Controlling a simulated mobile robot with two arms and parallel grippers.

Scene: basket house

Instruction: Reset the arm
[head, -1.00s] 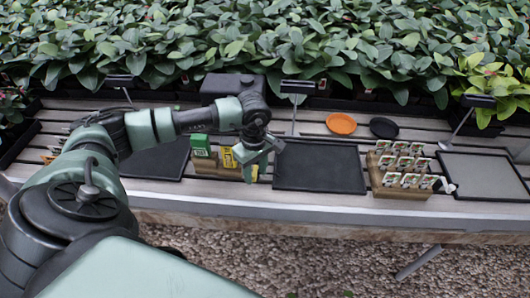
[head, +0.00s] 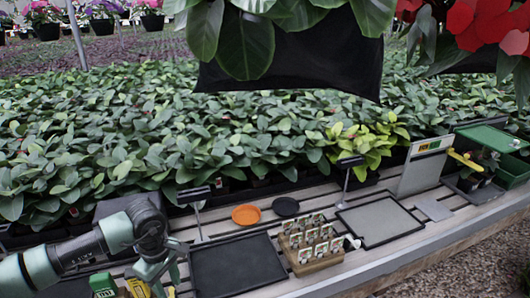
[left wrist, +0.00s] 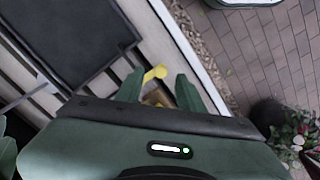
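My left arm comes in from the left in the head view, bent over the slatted bench. Its gripper (head: 160,282) points down beside a yellow packet (head: 138,289), near the picture's lower edge. In the left wrist view the two green fingers (left wrist: 160,88) stand apart, so the gripper is open. A yellow item (left wrist: 155,74) shows between and beyond the fingertips; I cannot tell whether it touches one. My right arm and gripper are in no view.
A green box (head: 103,284) stands left of the packet. A black tray (head: 237,266), a wooden rack of labelled packets (head: 318,262), a grey tray (head: 380,222), an orange dish (head: 246,215) and a black dish (head: 286,206) lie rightward. Dense plants stand behind.

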